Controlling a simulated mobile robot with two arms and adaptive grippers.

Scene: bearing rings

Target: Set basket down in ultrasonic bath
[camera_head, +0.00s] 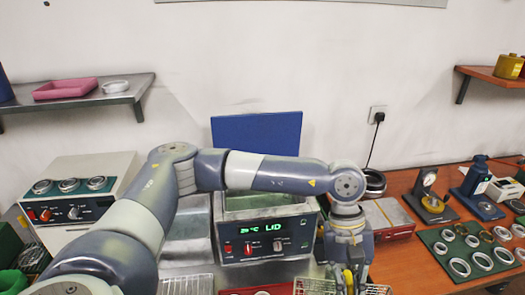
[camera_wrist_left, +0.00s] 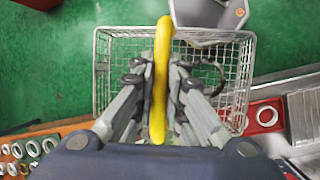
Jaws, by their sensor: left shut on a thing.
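The wire basket (camera_head: 314,287) is at the bottom edge of the head view, partly cut off and behind my left gripper (camera_head: 349,277). In the left wrist view, the basket (camera_wrist_left: 247,80) hangs below my left gripper (camera_wrist_left: 162,85), over the green floor. The gripper is shut on the basket's yellow handle (camera_wrist_left: 161,45). A dark ring (camera_wrist_left: 222,75) shows inside the basket; the fingers hide much of the rest. The ultrasonic bath (camera_head: 265,246) stands at the middle of the bench, its blue lid (camera_head: 257,134) raised and its display reading LID. My left arm crosses in front of it.
A control box with dials (camera_head: 80,205) stands left of the bath. A wire rack (camera_head: 186,284) lies at the front left. A red tray (camera_wrist_left: 265,116) with a ring is near the basket. A green mat with several rings (camera_head: 460,243) and gauges (camera_head: 428,196) are at right.

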